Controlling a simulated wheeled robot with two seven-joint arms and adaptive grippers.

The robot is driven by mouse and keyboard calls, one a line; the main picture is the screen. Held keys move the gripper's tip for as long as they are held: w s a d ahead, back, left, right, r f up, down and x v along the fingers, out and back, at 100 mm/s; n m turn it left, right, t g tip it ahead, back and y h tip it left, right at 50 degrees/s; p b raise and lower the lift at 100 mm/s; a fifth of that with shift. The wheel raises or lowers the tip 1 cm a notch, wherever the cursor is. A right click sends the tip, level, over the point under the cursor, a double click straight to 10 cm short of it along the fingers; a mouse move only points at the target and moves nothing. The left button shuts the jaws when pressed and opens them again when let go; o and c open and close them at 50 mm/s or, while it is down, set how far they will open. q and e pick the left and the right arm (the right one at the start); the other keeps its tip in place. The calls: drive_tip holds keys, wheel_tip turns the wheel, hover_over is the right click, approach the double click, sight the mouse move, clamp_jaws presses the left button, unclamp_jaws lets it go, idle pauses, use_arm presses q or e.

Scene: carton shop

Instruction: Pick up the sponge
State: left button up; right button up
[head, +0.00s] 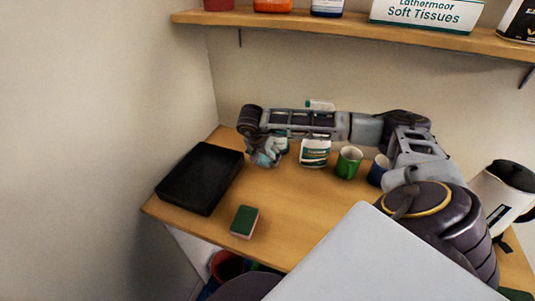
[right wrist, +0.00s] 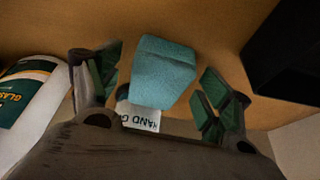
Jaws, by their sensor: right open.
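The sponge (head: 244,221), green on top with a pale pink side, lies flat near the front edge of the table, right of the black tray. My right gripper (head: 266,152) is at the back of the table, beyond the sponge and well apart from it. The right wrist view shows its two fingers (right wrist: 158,95) open, with a teal item (right wrist: 163,70) between them. A white label reading "HAND G" (right wrist: 140,117) shows at that item; the rest of the word is hidden. I cannot tell whether the fingers touch it. My left gripper is not in view.
A black tray (head: 177,196) lies at the table's left; its dark side shows in the wrist view (right wrist: 290,60). A white container (head: 315,160), a green mug (head: 348,168) and a blue mug (head: 376,176) stand at the back. A shelf (head: 340,27) hangs above. Table (head: 285,215) around the sponge is clear.

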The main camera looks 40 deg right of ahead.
drive_tip(key=c, duration=0.8)
drive_tip(key=shift+o, duration=0.2)
drive_tip(key=shift+r, duration=0.1)
